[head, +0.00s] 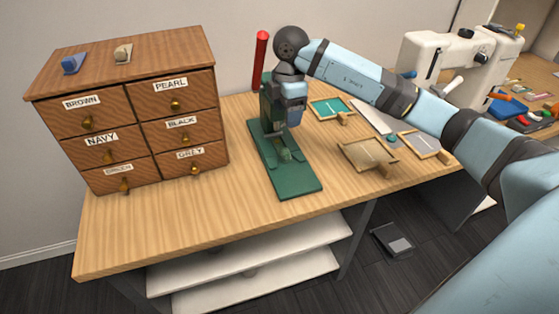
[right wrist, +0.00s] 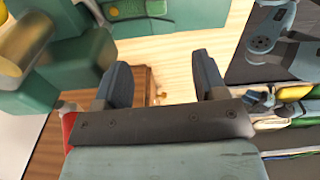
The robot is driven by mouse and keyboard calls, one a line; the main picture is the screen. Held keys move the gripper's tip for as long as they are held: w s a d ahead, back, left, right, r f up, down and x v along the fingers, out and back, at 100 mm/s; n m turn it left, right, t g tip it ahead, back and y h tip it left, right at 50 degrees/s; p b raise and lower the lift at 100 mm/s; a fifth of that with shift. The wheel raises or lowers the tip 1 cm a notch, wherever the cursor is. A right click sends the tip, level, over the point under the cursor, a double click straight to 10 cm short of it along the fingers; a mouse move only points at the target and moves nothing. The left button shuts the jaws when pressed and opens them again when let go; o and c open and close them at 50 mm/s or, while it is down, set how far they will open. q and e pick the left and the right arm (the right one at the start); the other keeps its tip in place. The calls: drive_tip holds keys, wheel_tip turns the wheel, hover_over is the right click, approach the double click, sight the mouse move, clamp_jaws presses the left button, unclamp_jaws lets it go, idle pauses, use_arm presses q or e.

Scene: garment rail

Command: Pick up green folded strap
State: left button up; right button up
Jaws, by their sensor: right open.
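My right gripper (head: 294,122) hangs in front of the green press (head: 290,178), above its base. In the right wrist view its two dark fingers (right wrist: 162,82) stand apart with nothing held between them. I cannot pick out the green folded strap for certain. A small green shape (head: 285,154) sits on the press base just below the gripper, but it may be part of the press. A small teal piece (head: 392,138) lies among the trays to the right. My left gripper is not in view.
A wooden drawer cabinet (head: 128,125) with colour labels stands at the left of the table (head: 225,215). The press has a red handle (head: 261,52). A green-lined tray (head: 332,108), a tan tray (head: 366,152) and a sewing machine (head: 458,62) are to the right. The front left of the table is clear.

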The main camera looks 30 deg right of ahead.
drive_tip(key=d, duration=0.1)
drive_tip(key=b, duration=0.3)
approach(281, 147)
drive_tip(key=shift+m, duration=0.3)
drive_tip(key=s+f, duration=0.1)
drive_tip(key=f, duration=0.1)
drive_tip(key=s+f, duration=0.3)
drive_tip(key=f, duration=0.2)
drive_tip(key=shift+s+a, duration=0.25)
drive_tip(key=shift+s, duration=0.15)
drive_tip(key=c, duration=1.1)
drive_tip(key=shift+o, duration=0.2)
drive_tip(key=shift+r, duration=0.1)
